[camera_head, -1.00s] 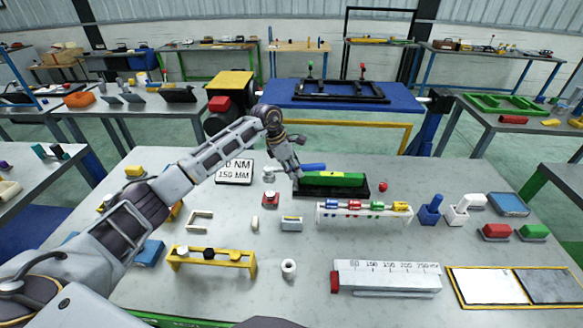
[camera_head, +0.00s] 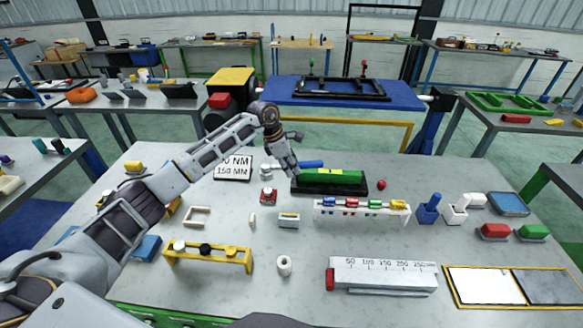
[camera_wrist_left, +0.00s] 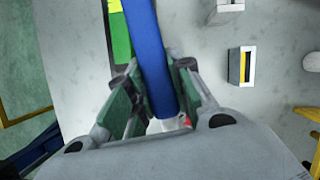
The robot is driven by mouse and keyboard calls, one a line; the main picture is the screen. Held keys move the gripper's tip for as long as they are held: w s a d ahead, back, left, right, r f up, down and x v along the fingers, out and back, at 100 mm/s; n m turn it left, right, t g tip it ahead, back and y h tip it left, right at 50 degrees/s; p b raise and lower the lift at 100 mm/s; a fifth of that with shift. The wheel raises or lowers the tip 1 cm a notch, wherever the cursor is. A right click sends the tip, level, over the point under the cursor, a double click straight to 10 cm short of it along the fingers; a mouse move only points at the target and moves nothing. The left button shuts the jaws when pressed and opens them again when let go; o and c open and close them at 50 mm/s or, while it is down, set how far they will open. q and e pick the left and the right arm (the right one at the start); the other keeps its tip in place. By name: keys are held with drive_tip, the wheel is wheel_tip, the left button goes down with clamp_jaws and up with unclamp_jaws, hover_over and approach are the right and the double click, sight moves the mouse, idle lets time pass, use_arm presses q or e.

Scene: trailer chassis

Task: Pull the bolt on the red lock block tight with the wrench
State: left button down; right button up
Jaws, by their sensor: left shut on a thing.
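The wrench has a blue handle (camera_head: 312,164), also seen in the left wrist view (camera_wrist_left: 149,50). My left gripper (camera_head: 287,171) is shut on this handle; in the left wrist view its fingers (camera_wrist_left: 155,95) lie on both sides of it. A silver-grey part (camera_head: 266,170) shows left of the gripper in the head view; I cannot tell whether it is the wrench head. The bolt's fit in the wrench is hidden. My right gripper is not in view.
A black tray with a green bar (camera_head: 331,177) lies right beside the gripper. A sign (camera_head: 233,168) stands at the left. A white rack (camera_head: 362,211), a small grey block (camera_head: 289,220) and a yellow stand (camera_head: 208,255) are nearer. Clear table lies around the white roll (camera_head: 284,264).

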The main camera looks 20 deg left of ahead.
use_arm(q)
drive_tip(key=shift+f+b, duration=1.85)
drive_tip(key=shift+f, duration=1.15)
drive_tip(key=shift+f+b, duration=0.15)
drive_tip(key=shift+b, duration=0.2)
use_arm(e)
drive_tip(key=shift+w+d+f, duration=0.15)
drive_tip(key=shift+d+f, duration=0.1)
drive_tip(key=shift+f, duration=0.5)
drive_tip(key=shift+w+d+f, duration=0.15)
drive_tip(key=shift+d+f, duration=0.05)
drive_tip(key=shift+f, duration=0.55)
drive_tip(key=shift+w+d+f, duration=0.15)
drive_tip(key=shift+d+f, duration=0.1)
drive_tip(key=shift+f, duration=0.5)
use_arm(q)
drive_tip(key=shift+b, duration=0.4)
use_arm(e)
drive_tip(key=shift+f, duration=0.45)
use_arm(q)
drive_tip(key=shift+f+b, duration=0.55)
drive_tip(key=shift+f, duration=0.2)
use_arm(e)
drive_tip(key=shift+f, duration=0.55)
use_arm(q)
drive_tip(key=c, duration=1.8)
unclamp_jaws()
drive_tip(key=shift+c, duration=0.2)
clamp_jaws()
